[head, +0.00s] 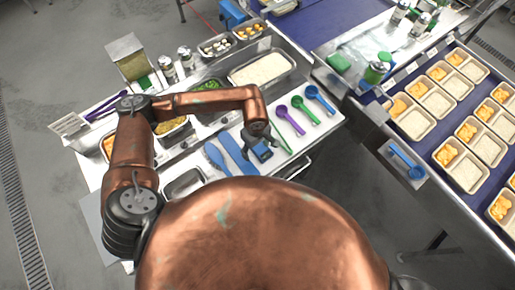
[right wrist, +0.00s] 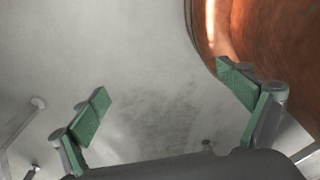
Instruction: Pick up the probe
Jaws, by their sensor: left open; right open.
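A small blue device with a dark face, which looks like the probe (head: 262,151), lies on the steel counter in the head view. My left gripper (head: 258,138) is right above and behind it, pointing down. The left gripper's fingers are mostly hidden by the wrist, and I cannot tell whether they touch the device. A thin green strip lies just right of it. My right gripper (right wrist: 172,108) is open and empty in the right wrist view, with green pads apart over bare grey floor. It is not seen in the head view.
Blue utensils (head: 215,156) lie left of the device. Purple (head: 291,120), green (head: 304,109) and blue (head: 319,99) scoops lie to its right. A rice pan (head: 262,69) sits behind. A conveyor (head: 447,155) with filled trays runs at the right.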

